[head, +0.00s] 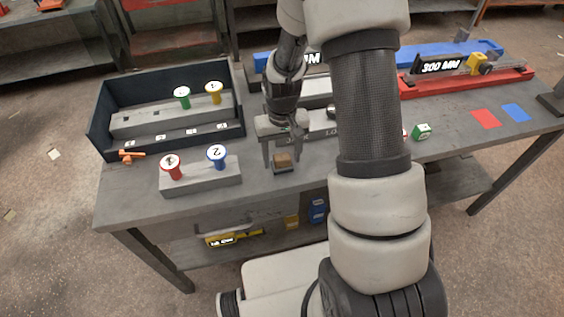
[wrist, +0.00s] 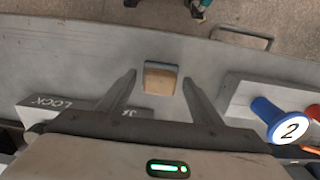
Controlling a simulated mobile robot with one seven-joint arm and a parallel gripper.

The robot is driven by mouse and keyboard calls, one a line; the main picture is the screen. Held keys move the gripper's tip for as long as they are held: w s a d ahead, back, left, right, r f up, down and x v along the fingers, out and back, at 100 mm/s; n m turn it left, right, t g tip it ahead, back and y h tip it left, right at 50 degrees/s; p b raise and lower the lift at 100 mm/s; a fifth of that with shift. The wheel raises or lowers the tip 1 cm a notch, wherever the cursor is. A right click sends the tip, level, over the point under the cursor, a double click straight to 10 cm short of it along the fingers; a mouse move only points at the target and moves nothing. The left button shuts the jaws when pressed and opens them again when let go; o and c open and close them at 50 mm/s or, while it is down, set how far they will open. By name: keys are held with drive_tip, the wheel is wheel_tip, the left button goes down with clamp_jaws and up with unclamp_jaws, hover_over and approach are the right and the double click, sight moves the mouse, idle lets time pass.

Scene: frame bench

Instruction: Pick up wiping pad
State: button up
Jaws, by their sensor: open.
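The wiping pad (head: 283,160) is a small block with a tan-brown top and a grey-blue edge, lying on the bench near its front edge. In the wrist view the pad (wrist: 160,79) lies between and a little beyond the tips of my gripper (wrist: 158,80). My gripper (head: 282,168) is open and empty, pointing down over the pad, one finger to each side. I cannot tell whether the fingers touch it or how high they are above the bench.
A grey block (head: 200,178) with red and blue numbered knobs stands left of the pad. Behind it is a dark open tray (head: 98,128) with green and yellow knobs. An orange clip (head: 131,156) lies at the left. A green cube (head: 421,131) is to the right.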

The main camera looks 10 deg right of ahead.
sight(282, 156)
drive_tip(key=shift+f, duration=0.15)
drive_tip(key=c, duration=1.3)
drive_tip(key=shift+o, duration=0.2)
wheel_tip(282, 156, up, 10)
drive_tip(key=shift+r, duration=0.1)
